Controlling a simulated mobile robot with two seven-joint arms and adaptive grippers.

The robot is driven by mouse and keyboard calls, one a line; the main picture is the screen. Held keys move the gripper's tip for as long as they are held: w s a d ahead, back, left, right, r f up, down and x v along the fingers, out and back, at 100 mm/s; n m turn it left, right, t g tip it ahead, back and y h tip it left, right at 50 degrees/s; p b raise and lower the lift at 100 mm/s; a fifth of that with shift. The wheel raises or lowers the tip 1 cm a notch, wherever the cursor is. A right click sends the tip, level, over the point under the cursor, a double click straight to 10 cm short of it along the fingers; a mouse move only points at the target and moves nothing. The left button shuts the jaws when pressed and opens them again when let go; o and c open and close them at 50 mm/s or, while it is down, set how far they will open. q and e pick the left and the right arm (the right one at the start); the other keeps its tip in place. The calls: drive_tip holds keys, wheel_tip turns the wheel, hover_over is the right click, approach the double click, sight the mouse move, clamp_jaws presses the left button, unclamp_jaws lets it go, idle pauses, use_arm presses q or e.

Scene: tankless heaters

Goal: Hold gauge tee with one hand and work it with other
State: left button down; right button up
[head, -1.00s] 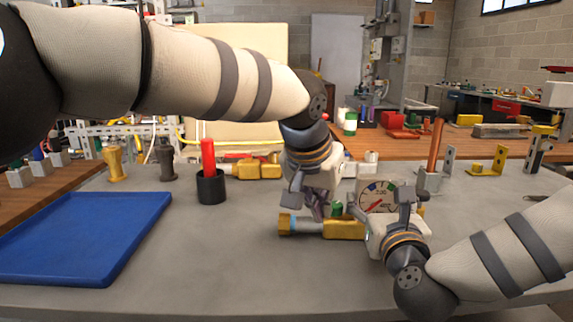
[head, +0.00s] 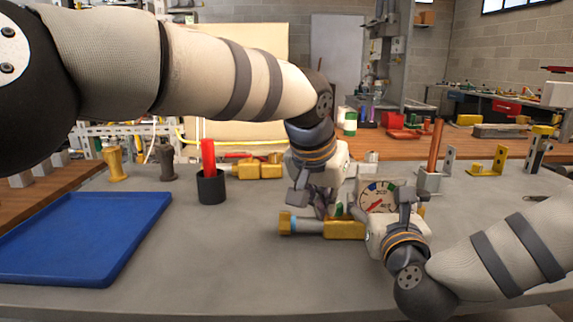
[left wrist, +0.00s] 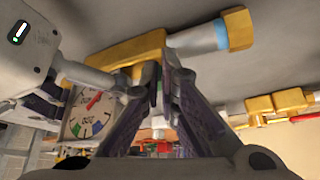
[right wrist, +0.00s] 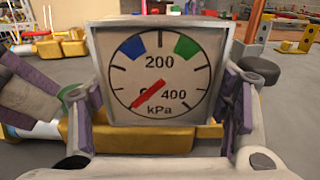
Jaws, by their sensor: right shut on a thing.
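The gauge tee has a brass body (head: 344,229) with a pale blue section and brass end at its left, lying low over the grey bench. Its square dial (head: 378,197) faces up and forward; in the right wrist view the dial (right wrist: 160,75) has a red needle near the low end. My right gripper (right wrist: 158,118) is shut on the tee, a finger on each side of the dial. My left gripper (head: 330,212) is at the tee's green part, beside the dial. In the left wrist view its fingers (left wrist: 161,72) are close together by the brass body; their grip is unclear.
A blue tray (head: 85,235) lies at the left. A black cup (head: 211,188) with a red rod stands beside it. Another brass fitting (head: 258,168) lies behind. A holder with an upright copper rod (head: 436,150) stands behind the dial. The front middle bench is clear.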

use_arm(q)
drive_tip(key=shift+s+d+f, duration=0.1)
drive_tip(key=shift+s+d, duration=0.25)
drive_tip(key=shift+d, duration=0.25)
drive_tip(key=shift+d+f, duration=0.1)
drive_tip(key=shift+s, duration=0.2)
drive_tip(key=shift+s+f, duration=0.1)
drive_tip(key=shift+s, duration=0.1)
wheel_tip(320, 180, up, 7)
drive_tip(key=shift+a+f, duration=0.2)
drive_tip(key=shift+a, duration=0.1)
drive_tip(key=shift+w, duration=0.1)
